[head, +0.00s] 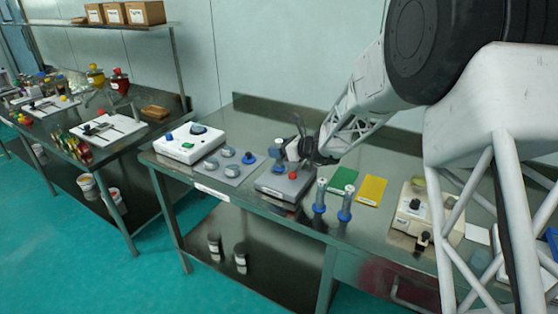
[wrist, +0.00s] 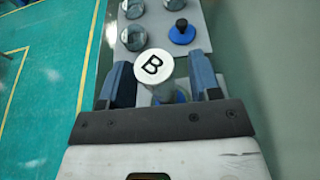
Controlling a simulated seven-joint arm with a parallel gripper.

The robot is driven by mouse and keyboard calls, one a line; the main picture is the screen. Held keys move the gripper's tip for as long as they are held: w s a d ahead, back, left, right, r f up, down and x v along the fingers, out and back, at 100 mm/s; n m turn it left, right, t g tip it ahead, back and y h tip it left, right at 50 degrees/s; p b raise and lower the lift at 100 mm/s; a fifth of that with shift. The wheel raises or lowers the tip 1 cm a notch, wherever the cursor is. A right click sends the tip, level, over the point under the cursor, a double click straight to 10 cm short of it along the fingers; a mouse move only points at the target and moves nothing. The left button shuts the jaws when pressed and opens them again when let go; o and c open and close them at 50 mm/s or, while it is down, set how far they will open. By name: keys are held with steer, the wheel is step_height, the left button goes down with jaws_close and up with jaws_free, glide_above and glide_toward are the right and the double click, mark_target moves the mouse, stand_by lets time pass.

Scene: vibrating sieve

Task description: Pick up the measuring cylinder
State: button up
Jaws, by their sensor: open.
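Gaps show between the top and both fingers. In the head view my gripper (head: 280,150) is low over the left part of a grey unit with a red button (head: 287,184), hiding most of what stands there. Two more cylinders with blue bases, one (head: 320,196) and another (head: 345,202), stand upright to the right.
A grey tray (head: 231,179) with several round grey jars and a blue piece lies left of my gripper. A white device (head: 190,143) stands beyond it. Green (head: 342,180) and yellow (head: 371,190) cards lie to the right, before another device (head: 410,222). A wall stands behind the bench.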

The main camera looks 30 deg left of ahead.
jaws_close()
stand_by(0.3)
steer(key=shift+r, duration=5)
